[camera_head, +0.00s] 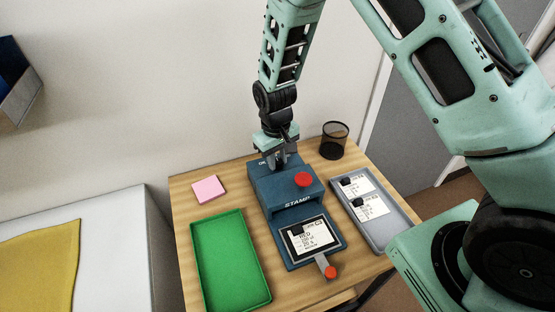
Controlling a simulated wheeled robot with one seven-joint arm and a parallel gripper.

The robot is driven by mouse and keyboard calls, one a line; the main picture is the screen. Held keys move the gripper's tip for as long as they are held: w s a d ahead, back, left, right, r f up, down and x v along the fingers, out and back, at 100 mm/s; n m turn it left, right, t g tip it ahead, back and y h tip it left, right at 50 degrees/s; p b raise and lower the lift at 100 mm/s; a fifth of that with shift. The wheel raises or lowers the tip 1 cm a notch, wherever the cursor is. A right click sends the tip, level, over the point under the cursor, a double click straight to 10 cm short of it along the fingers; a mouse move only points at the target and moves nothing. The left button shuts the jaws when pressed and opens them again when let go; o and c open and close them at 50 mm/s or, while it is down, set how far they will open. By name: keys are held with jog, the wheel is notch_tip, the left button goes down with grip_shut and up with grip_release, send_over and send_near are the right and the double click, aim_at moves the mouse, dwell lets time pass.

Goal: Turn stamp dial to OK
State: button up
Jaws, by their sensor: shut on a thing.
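The blue stamp machine (270,196) stands in the middle of the wooden table, with a red button on top and the word STAMP on its front. A card (309,236) with a black clip lies in its front bay, and a lever with an orange knob (330,272) sticks out at the front. My gripper (280,163) points down at the back of the machine's top, shut on what is probably the stamp dial. The gripper hides the dial, so its setting cannot be read.
A green tray (231,302) lies empty left of the machine. A grey tray (389,238) with two clipped cards lies to the right. A pink note pad (208,190) and a black mesh cup (334,141) stand toward the back. A white surface with yellow cloth (42,268) is at far left.

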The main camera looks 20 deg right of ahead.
jog(key=n, duration=0.4)
jog(key=shift+n, duration=2.2)
jog(key=shift+d, duration=0.1)
jog(key=o, duration=1)
